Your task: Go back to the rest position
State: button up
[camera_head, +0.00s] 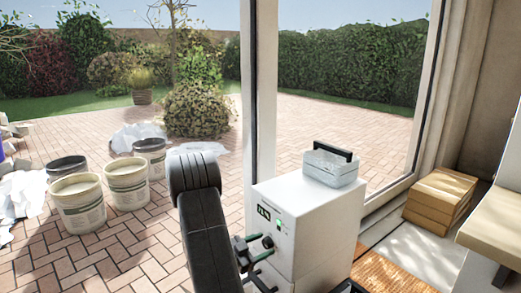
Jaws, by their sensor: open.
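My dark arm (203,225) rises from the bottom middle of the head view, its rounded upper end in front of the brick paving. Small dark and green-edged parts just right of it look like my gripper (262,262), partly hidden by the arm. They show apart, with nothing seen held between them. They overlap the front of a white box (308,228) in the picture; whether they touch it I cannot tell.
A grey case with a black handle (333,166) sits on the white box. Several buckets (77,205) and white sheeting (22,195) lie left on the paving. A window post (259,90) stands behind the box. Stacked wooden boards (440,198) and a pale bench (497,228) are right.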

jog(key=n+p, duration=0.3)
jog(key=n, duration=0.2)
jog(key=p+v, duration=0.1)
jog(key=v, duration=0.9)
jog(key=shift+f+n+p, duration=0.2)
jog(key=shift+n+p, duration=0.1)
jog(key=shift+p, duration=0.05)
jog(key=shift+r, duration=0.1)
